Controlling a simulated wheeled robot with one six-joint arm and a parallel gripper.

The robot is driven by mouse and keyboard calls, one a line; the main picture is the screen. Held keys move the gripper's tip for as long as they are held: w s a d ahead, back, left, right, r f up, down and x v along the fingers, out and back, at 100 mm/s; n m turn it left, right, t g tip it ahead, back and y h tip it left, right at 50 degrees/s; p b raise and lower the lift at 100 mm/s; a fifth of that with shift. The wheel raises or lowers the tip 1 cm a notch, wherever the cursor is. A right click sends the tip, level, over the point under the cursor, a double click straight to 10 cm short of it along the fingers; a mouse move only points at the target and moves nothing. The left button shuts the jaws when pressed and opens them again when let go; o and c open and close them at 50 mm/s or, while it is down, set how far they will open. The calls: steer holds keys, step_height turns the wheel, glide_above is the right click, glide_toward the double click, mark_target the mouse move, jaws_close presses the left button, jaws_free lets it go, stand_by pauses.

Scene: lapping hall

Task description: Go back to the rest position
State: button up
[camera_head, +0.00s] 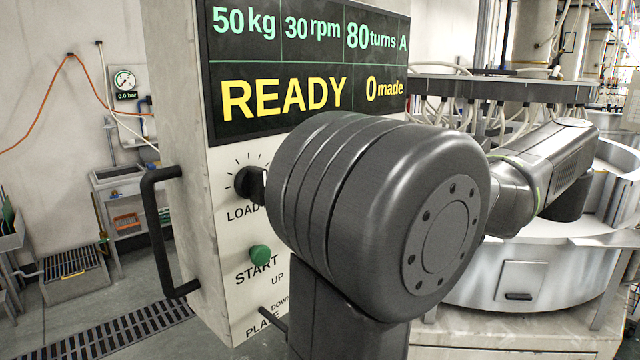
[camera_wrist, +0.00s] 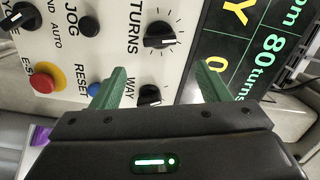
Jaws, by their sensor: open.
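My gripper (camera_wrist: 158,84) shows in the wrist view with its two green fingers apart and nothing between them. It is in front of the control panel (camera_wrist: 185,68), near the WAY knob (camera_wrist: 150,95) and the TURNS knob (camera_wrist: 158,36); whether it touches the panel I cannot tell. In the head view my arm's large dark joint fills the middle and hides part of the panel; the gripper does not show there. The panel's display (camera_head: 285,97) reads 50 kg, 30 rpm, 80 turns A, READY and 0 made.
The panel has a LOAD knob (camera_head: 249,183), a green START button (camera_head: 260,253) and a black side handle (camera_head: 160,230). The wrist view shows a red stop button (camera_wrist: 42,79) and a blue RESET button (camera_wrist: 94,89). The round machine (camera_head: 520,278) stands right, behind my arm.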

steer(key=p+x, duration=0.1)
steer(key=x, duration=0.8)
steer(key=shift+w+a+p, duration=0.25)
steer(key=shift+p, duration=0.15)
steer(key=shift+s+d+f, duration=0.1)
steer(key=b+v, duration=0.3)
steer(key=v, duration=1.1)
steer(key=w+a+n+b, duration=0.2)
steer(key=w+a+n, duration=0.7)
steer(key=n, duration=0.8)
steer(key=shift+w+a+r, duration=0.35)
steer(key=shift+a, duration=0.45)
